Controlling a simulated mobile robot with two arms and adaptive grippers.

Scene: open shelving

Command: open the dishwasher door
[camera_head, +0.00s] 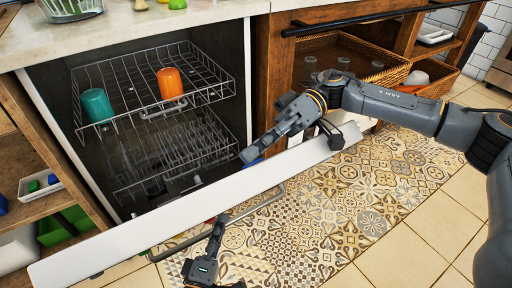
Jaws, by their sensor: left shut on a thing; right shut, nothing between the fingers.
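The dishwasher door (100,247) is tilted partly down, and its long white top edge runs across the front of the dark cavity. A grey bar handle (262,201) is on its outer side. My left gripper (217,224) is low in front of the door, shut on the handle. My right gripper (248,155) is shut and empty, pointing down-left near the door's inner side, above its edge. Whether it touches the door is hard to tell. Inside, the upper rack (135,76) and lower rack (150,178) are visible; the lower part of the cavity is partly hidden.
An orange cup (170,83) and a teal cup (97,105) are on the upper rack. The patterned floor (350,195) in front is clear.

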